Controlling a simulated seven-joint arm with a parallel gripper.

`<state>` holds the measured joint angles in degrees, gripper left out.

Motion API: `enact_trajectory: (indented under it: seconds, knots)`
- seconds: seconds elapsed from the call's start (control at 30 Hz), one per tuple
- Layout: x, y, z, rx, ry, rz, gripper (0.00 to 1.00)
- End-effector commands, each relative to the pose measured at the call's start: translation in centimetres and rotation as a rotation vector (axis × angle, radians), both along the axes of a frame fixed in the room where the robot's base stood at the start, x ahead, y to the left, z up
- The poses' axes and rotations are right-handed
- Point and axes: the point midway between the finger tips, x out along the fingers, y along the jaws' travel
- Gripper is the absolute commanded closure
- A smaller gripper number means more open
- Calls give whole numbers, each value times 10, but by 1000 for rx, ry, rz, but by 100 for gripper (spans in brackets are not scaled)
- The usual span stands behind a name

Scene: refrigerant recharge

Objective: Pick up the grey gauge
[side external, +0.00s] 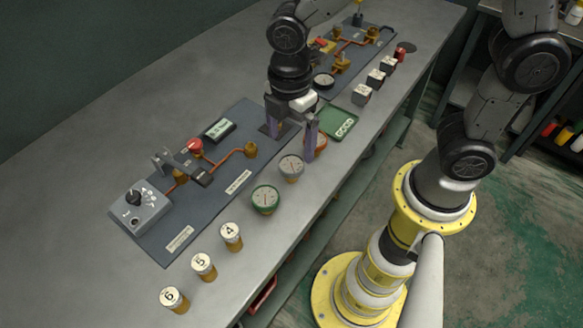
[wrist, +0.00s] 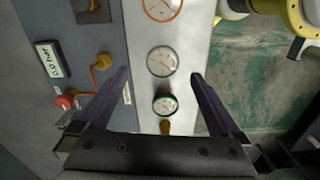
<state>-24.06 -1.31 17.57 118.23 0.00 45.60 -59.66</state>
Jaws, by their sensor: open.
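The grey gauge (side external: 291,167) stands on the bench between the green-rimmed gauge (side external: 265,198) and the orange-rimmed gauge (side external: 321,144). My gripper (side external: 291,142) is open and empty, pointing down just behind the grey gauge in the side view. One finger partly hides the orange-rimmed gauge there. In the wrist view the grey gauge (wrist: 161,61) appears between and slightly beyond the fingertips of my gripper (wrist: 160,76). The green-rimmed gauge (wrist: 165,104) shows nearer the palm, and the orange-rimmed gauge (wrist: 161,8) is cut by the top edge.
A dark panel (side external: 215,190) with copper pipes, a red knob (side external: 195,146) and a grey control box (side external: 138,211) lies left of the gauges. Numbered canisters (side external: 203,264) stand at the front. A green tray (side external: 336,122) and several grey cubes (side external: 375,78) are farther back.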

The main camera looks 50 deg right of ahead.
Motion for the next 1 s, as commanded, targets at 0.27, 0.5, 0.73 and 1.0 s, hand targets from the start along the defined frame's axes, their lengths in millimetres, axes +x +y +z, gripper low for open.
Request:
enact_trajectory:
  seconds: [0.27, 0.5, 0.73, 1.0]
  knots:
    - [-1, 0, -23, 0, 1, -1, 0]
    - [-6, 1, -55, -2, 4, -2, 0]
    - [-5, 1, -71, 0, -1, -2, 0]
    - [-5, 1, -71, 1, -2, -1, 14]
